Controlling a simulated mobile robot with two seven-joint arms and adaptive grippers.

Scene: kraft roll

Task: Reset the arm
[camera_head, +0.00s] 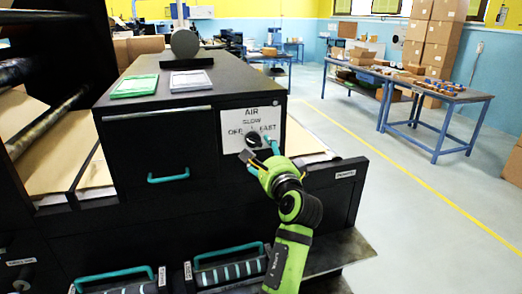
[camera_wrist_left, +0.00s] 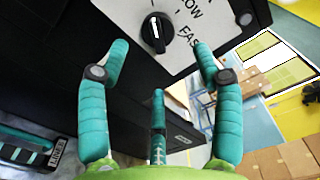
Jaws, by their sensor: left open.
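My left gripper (camera_head: 262,152) is in front of the white AIR panel (camera_head: 238,122) on the black cabinet. The panel carries the words SLOW, OFF and FAST, partly covered by the gripper in the head view. In the left wrist view, the left gripper (camera_wrist_left: 160,68) has three teal fingers spread apart with nothing between them. The black round knob (camera_wrist_left: 156,33) with a white mark sits on the panel just beyond the fingertips, and no finger closes on it. Which word the mark points at is unclear. My right gripper is not in view.
Drawers with teal handles (camera_head: 228,252) are below. Open floor (camera_head: 400,200) and a blue-legged table (camera_head: 450,97) are to the right.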

